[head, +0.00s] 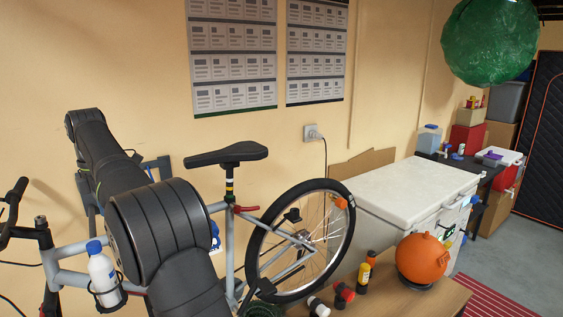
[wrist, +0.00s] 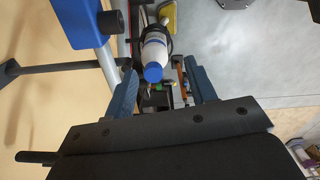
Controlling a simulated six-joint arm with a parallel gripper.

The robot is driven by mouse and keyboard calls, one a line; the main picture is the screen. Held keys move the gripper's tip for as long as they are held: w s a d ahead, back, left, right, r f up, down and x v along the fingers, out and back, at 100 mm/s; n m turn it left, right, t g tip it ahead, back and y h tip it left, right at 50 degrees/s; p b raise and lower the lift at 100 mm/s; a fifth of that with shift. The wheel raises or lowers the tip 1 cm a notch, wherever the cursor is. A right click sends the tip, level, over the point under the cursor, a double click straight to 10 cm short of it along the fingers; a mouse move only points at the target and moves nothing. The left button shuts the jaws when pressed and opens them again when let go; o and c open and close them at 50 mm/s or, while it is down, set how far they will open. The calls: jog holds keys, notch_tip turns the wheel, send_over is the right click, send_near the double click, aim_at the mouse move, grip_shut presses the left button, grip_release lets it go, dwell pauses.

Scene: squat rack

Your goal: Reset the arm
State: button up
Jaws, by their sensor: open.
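My gripper (wrist: 160,68) shows in the wrist view as two blue fingers spread wide apart, with nothing clamped between them. A white bottle with a blue cap (wrist: 154,52) appears in line with the gap, beyond the fingertips; its distance is hard to tell. In the head view, my thick black arm rises across the left part of the picture and hides part of the bicycle. The gripper cannot be made out there. A white bottle with a blue cap (head: 103,269) sits in a holder on the bicycle frame.
The bicycle (head: 282,270) stands along the wall beside my arm, its saddle (head: 226,155) close to it. A white chest (head: 400,190) stands behind. A green ball (head: 490,42) is at upper right.

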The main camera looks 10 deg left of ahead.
jog(key=w+d+f+m, duration=0.3)
jog(key=w+d, duration=0.1)
jog(key=d, duration=1.1)
jog(key=w+d+f+m, duration=0.3)
jog(key=w+d, duration=0.1)
jog(key=d, duration=1.1)
jog(key=w+d+f+m, duration=0.3)
jog(key=d, duration=1.2)
jog(key=shift+w+f, duration=0.2)
jog(key=shift+w, duration=0.2)
jog(key=shift+a, duration=0.15)
jog(key=s+a+r+n, duration=0.1)
jog(key=a, duration=0.9)
jog(key=s+a+r+n, duration=0.1)
jog(key=a+r+n, duration=0.1)
jog(key=a, duration=0.8)
jog(key=shift+s+r, duration=0.2)
jog(key=shift+r, duration=0.1)
